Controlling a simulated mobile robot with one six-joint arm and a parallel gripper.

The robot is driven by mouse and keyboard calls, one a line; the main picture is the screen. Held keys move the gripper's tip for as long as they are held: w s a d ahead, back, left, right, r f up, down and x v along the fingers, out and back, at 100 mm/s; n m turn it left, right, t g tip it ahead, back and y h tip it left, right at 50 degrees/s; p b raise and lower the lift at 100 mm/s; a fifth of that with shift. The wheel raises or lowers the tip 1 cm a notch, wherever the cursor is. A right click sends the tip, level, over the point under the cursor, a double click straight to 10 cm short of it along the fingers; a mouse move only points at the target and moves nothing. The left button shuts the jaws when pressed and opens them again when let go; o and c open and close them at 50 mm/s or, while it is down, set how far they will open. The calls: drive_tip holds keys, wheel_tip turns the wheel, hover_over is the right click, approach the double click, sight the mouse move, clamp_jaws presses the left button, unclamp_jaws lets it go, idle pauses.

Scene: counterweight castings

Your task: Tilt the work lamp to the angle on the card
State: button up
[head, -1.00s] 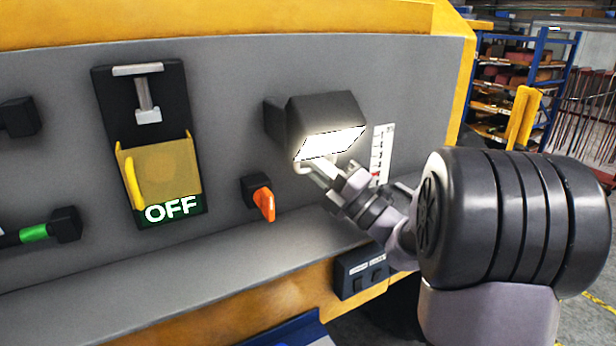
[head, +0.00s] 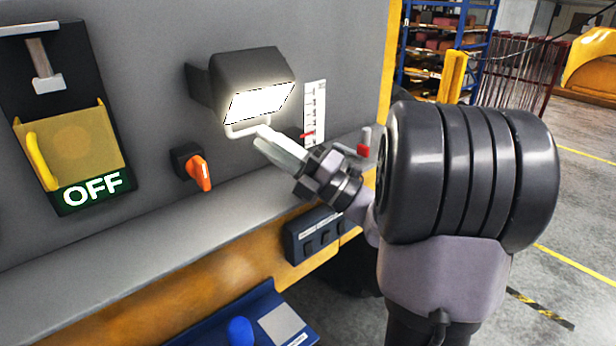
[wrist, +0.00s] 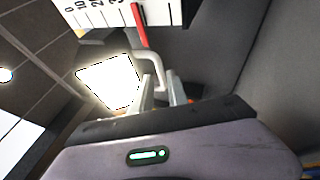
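The dark work lamp (head: 250,78) juts from the grey panel, its bright face (head: 258,103) turned outward and down. It has a pale bar handle (head: 236,132) below the face; in the wrist view the handle (wrist: 161,70) runs down between my fingers. My gripper (head: 266,138) is at the handle's right part and looks closed around it; the fingers partly hide the contact. The white scale card (head: 316,100) is on the panel right of the lamp, with a red mark near its lower end. In the wrist view a red bar (wrist: 139,25) crosses the card beside the 30 region.
An orange knob (head: 199,172) sits below left of the lamp. Farther left is an OFF switch with a yellow cover (head: 75,148). A grey ledge (head: 130,222) runs beneath. A switch box (head: 312,234) and blue tray (head: 222,320) are lower. Open floor lies right.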

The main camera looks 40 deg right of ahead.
drive_tip(key=b+v, duration=0.3)
drive_tip(key=v, duration=0.7)
